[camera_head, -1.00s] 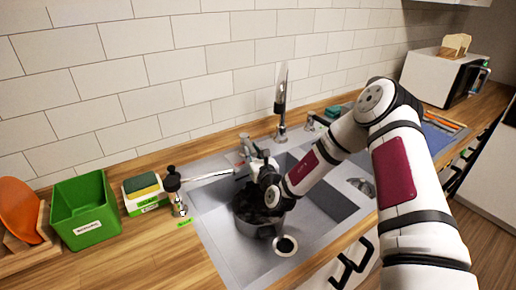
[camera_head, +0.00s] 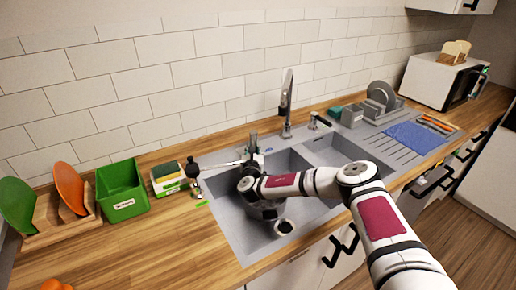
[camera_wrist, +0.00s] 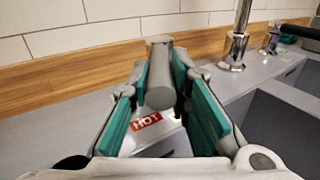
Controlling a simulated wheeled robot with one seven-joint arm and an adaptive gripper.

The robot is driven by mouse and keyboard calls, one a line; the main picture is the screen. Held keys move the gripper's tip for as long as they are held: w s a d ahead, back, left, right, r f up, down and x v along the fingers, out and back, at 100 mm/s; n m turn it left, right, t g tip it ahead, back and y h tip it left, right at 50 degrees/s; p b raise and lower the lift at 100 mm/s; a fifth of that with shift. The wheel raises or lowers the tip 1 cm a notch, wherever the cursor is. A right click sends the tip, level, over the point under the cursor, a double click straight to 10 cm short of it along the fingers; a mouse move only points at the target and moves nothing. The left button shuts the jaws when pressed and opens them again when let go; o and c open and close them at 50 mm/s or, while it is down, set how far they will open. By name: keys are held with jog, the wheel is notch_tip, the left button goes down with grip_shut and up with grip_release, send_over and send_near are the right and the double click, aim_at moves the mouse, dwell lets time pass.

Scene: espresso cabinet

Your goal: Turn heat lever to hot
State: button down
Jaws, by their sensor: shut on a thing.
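The heat lever (camera_wrist: 160,75) is a grey cylinder standing between the teal pads of my gripper (camera_wrist: 160,90) in the wrist view. My gripper is shut on it, with a pad on each side. A red HOT label (camera_wrist: 146,121) shows below the lever, between the fingers. In the head view my gripper (camera_head: 252,152) is at the back left edge of the sink, left of the tall faucet (camera_head: 287,105). The lever is small there and mostly hidden by my gripper. The faucet also shows right of the lever in the wrist view (camera_wrist: 235,45).
A green bin (camera_head: 122,193), a sponge holder (camera_head: 168,180) and a plate rack (camera_head: 60,222) stand left. A dark-handled fitting (camera_head: 318,121) is right of the faucet. A tiled wall rises close behind.

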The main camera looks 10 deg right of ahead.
jog(key=shift+a+r+m+h, duration=0.1)
jog(key=shift+a+m+h, duration=0.05)
jog(key=shift+m+h, duration=0.15)
dwell(0.4)
jog(key=c, duration=1.5)
grip_release()
jog(key=shift+o, duration=0.2)
jog(key=s+a, duration=0.2)
jog(key=s, duration=0.9)
jog(key=shift+s+a, duration=0.2)
jog(key=shift+s, duration=0.15)
jog(key=shift+c, duration=0.4)
